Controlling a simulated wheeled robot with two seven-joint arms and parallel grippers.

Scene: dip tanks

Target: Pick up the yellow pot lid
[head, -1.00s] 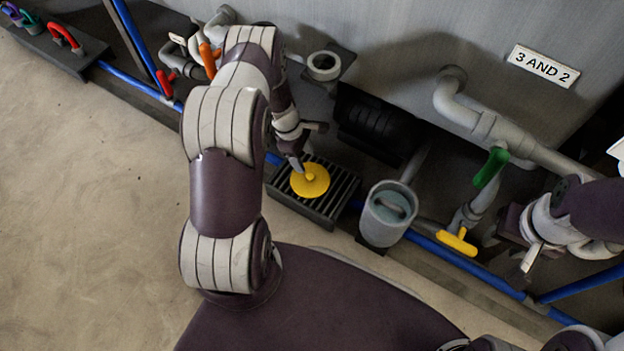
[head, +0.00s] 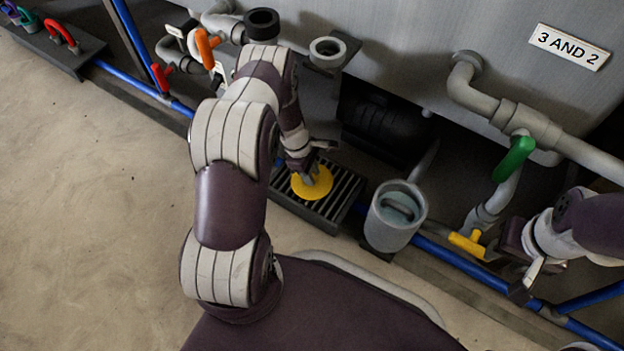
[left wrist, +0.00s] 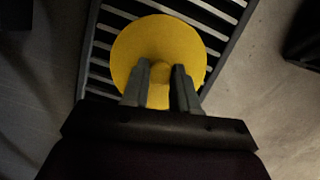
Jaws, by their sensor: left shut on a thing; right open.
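The yellow pot lid (head: 313,187) is a round disc with a small knob, lying on a dark slatted grate (head: 341,206) in the head view. In the left wrist view the lid (left wrist: 150,45) fills the upper middle, with the grate's bars (left wrist: 222,18) behind it. My left gripper (head: 308,178) is over the lid, its fingers (left wrist: 160,85) shut on the knob from both sides. The lid looks flat on the grate; I cannot tell any gap beneath it. My right gripper (head: 527,282) is open and empty at the right, near the blue pipe.
A grey pot (head: 392,236) with liquid stands right of the grate. A yellow valve handle (head: 467,244), a green handle (head: 514,158) and blue pipe (head: 450,257) lie further right. The grey tank wall (head: 400,40) rises behind. The floor (head: 90,200) at left is clear.

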